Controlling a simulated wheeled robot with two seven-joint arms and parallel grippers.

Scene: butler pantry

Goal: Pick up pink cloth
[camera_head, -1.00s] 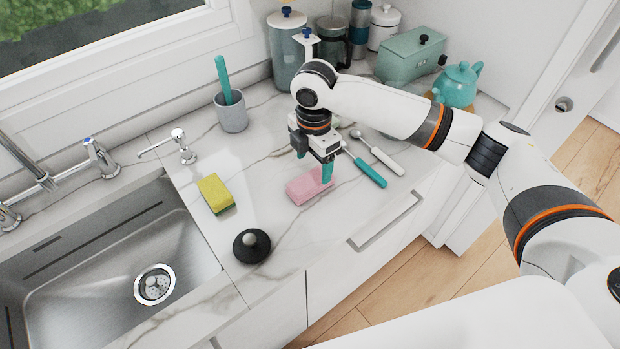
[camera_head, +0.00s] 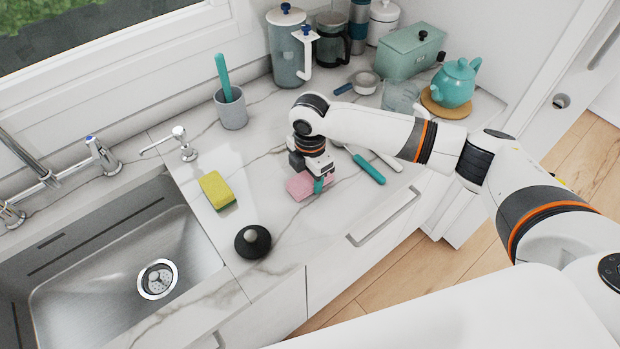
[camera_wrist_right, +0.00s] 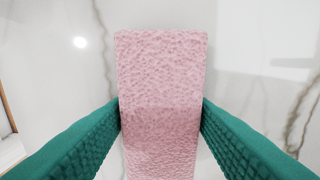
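The pink cloth (camera_head: 299,187) is a thick, textured block lying on the marble counter. In the right wrist view the cloth (camera_wrist_right: 160,85) runs lengthwise up the middle. My right gripper (camera_head: 314,181) is low over the cloth, with one green finger visible in front of it and the other hidden. In the right wrist view its two fingertips (camera_wrist_right: 161,115) are at the cloth's opposite long edges. They look to be at or touching those edges; whether they press on it I cannot tell. My left gripper is not in view.
A yellow-green sponge (camera_head: 217,190) and a black round knob-topped object (camera_head: 252,241) lie to the left, beside the sink (camera_head: 110,255). Teal-handled utensils (camera_head: 368,168) lie just right of the gripper. A grey cup (camera_head: 231,108), canisters and a teal teapot (camera_head: 454,82) stand farther back.

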